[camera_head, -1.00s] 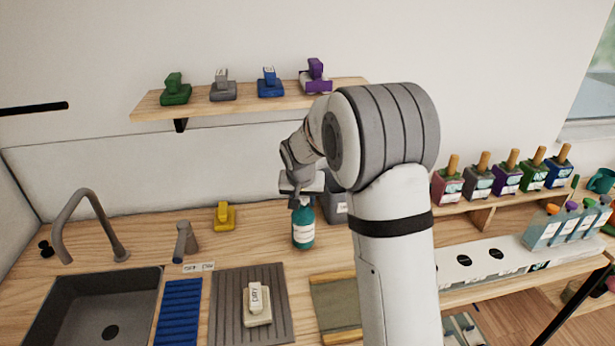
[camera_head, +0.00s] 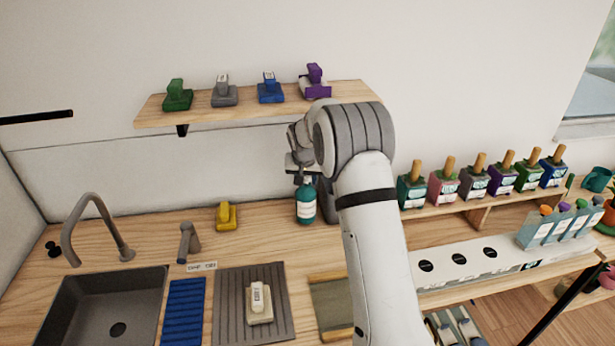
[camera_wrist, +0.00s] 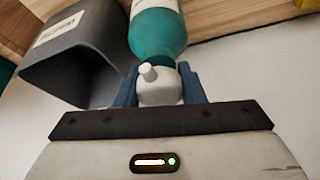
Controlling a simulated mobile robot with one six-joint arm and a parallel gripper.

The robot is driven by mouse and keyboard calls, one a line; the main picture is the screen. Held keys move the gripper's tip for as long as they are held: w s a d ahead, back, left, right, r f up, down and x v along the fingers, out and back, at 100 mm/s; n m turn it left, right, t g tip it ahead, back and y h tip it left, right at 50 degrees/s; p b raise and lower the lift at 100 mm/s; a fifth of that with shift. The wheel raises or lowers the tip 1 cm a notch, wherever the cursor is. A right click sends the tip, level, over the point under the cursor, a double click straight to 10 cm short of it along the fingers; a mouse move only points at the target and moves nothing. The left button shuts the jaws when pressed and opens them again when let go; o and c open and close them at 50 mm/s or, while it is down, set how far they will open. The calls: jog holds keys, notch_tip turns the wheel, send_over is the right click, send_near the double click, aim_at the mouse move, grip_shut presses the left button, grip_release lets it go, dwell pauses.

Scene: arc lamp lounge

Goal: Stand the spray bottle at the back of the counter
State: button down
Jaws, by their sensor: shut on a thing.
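The spray bottle (camera_head: 306,203) is teal with a white label and hangs upright below my gripper (camera_head: 303,170), over or on the back part of the wooden counter (camera_head: 262,222). In the wrist view, my gripper (camera_wrist: 160,88) has its blue fingers shut on the white spray head of the teal bottle (camera_wrist: 158,35). I cannot tell whether the bottle's base touches the counter.
A grey open bin (camera_wrist: 75,60) stands close beside the bottle in the wrist view. A yellow block-like tool (camera_head: 226,216) sits to the left. A wall shelf (camera_head: 250,104) with several coloured tools hangs above. A sink (camera_head: 105,305) is at front left.

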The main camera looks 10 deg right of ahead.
jog(key=shift+w+d+r, duration=0.1)
jog(key=shift+w+d, duration=0.1)
jog(key=shift+w, duration=0.5)
jog(key=shift+f+p, duration=0.6)
jog(key=shift+f, duration=0.05)
jog(key=c, duration=1.4)
grip_release()
jog(key=shift+f, duration=0.2)
jog(key=o, duration=0.5)
jog(key=shift+c, duration=0.2)
jog(key=shift+r, duration=0.1)
